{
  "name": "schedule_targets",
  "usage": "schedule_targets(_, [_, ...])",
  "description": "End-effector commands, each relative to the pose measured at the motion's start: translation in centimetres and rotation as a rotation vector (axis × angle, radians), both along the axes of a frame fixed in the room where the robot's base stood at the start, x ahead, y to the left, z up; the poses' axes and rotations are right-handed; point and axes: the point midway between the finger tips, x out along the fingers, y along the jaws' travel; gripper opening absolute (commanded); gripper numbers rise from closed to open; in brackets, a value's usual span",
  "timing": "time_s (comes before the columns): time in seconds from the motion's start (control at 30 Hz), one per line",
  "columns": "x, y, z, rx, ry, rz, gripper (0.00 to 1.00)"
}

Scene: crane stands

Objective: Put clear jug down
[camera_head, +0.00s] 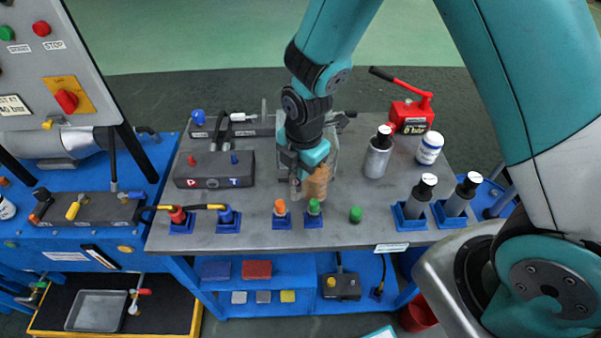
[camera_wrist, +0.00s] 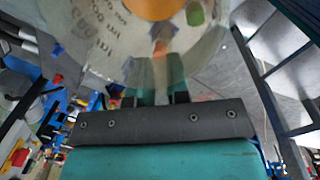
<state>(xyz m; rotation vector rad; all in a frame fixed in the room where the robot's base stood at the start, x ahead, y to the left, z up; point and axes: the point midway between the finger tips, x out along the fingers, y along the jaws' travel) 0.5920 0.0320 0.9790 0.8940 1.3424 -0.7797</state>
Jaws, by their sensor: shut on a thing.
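The clear jug (camera_head: 332,158) is see-through and hard to make out in the head view, over the grey table top behind the orange and green caps. An amber patch (camera_head: 317,183) shows at its lower part. In the wrist view the jug (camera_wrist: 100,45) fills the top, with printed markings on its wall and an amber round at the top edge. My gripper (camera_head: 300,178) points down at the jug and is shut on it; its fingers (camera_wrist: 154,88) meet the jug's near side in the wrist view. I cannot tell whether the jug's base touches the table.
A black block (camera_head: 214,170) stands left on the table (camera_head: 270,238). At the right are a grey bottle (camera_head: 377,158), a white tub (camera_head: 429,148), a red hand pump (camera_head: 411,115) and two bottles in blue holders (camera_head: 411,218). Orange (camera_head: 280,207) and green caps (camera_head: 355,214) stand in front.

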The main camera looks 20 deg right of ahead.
Motion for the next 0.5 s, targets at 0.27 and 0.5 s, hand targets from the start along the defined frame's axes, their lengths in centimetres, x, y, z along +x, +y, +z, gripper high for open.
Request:
schedule_targets(0.27, [0.0,0.0,-2.9,0.0,0.0,0.0,0.0])
schedule_targets(0.5, [0.0,0.0,-3.0,0.0,0.0,0.0,0.0])
